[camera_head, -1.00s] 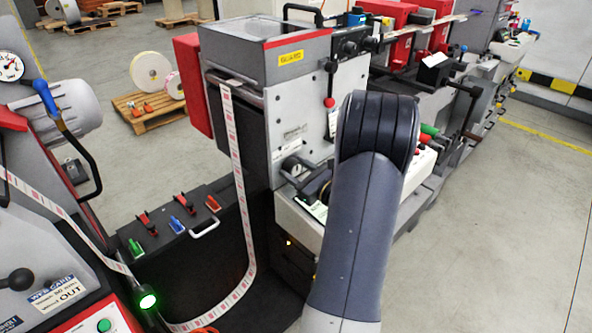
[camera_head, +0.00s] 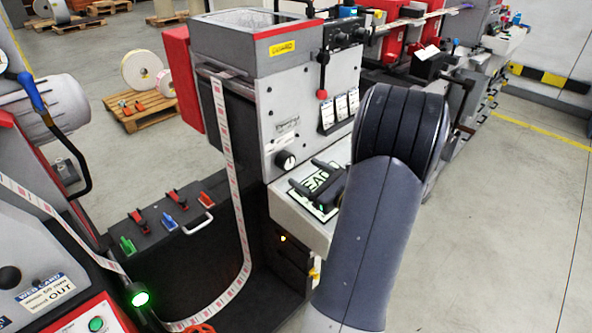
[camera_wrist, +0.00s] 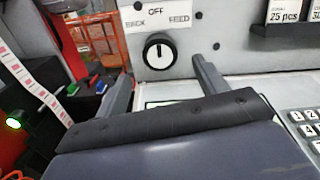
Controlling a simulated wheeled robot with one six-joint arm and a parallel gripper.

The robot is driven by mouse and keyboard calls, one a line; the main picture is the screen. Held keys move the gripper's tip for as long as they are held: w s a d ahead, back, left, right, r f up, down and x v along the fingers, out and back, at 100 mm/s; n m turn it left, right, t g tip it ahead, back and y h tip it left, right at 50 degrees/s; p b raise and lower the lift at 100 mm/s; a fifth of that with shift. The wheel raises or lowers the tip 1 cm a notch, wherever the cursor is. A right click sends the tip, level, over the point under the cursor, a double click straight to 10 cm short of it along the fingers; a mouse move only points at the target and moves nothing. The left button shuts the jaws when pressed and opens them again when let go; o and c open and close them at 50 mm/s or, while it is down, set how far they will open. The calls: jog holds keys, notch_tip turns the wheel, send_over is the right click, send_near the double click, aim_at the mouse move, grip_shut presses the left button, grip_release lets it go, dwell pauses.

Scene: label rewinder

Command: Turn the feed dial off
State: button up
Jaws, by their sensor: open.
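The feed dial (camera_head: 286,160) is a round black knob on the grey front panel of the machine. My gripper (camera_head: 309,176) is open and empty, in front of and to the right of the dial in the head view. In the wrist view its fingers (camera_wrist: 160,75) lie left and right below the dial, apart from it.
A lit display (camera_head: 318,186) lies on the ledge below my gripper. A keypad (camera_wrist: 310,125) is at the right in the wrist view. Label cards (camera_head: 340,108) hang right of the dial. A paper web (camera_head: 228,130) runs down at the left, by a dark box with coloured clamps (camera_head: 168,222).

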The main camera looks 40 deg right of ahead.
aim_at(290, 163)
jog(key=shift+s+d, duration=0.15)
jog(key=shift+s, duration=1.7)
jog(key=w, duration=0.3)
jog(key=w+p, duration=0.1)
jog(key=w, duration=0.3)
jog(key=w+a, duration=0.1)
jog(key=w, duration=0.2)
jog(key=shift+w+p, duration=0.4)
jog(key=shift+s+d, duration=0.1)
